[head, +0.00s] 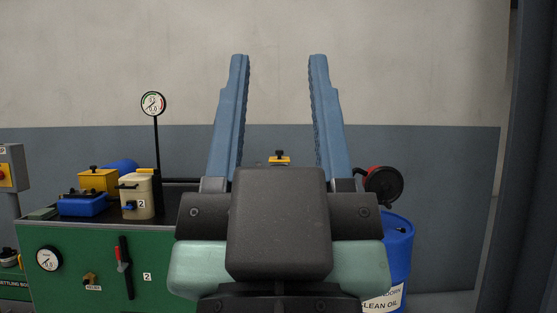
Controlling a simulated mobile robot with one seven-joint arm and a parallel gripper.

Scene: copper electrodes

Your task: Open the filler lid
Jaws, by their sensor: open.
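My gripper (279,62) fills the middle of the head view. Its two long blue fingers point up and stand wide apart, with nothing between their tips. A small yellow cap with a black knob (279,159) shows low between the fingers, behind the gripper body; what it sits on is hidden. A yellow box with a black knob on top (98,180) stands on the green bench at the left. I cannot tell which of these is the filler lid. Neither is touched by the fingers.
The green bench (75,262) carries a cream container (137,196), a blue box (82,205) and a pole gauge (153,104). A blue oil drum (398,255) stands right, below a black-and-red round part (384,185). The upper wall is clear.

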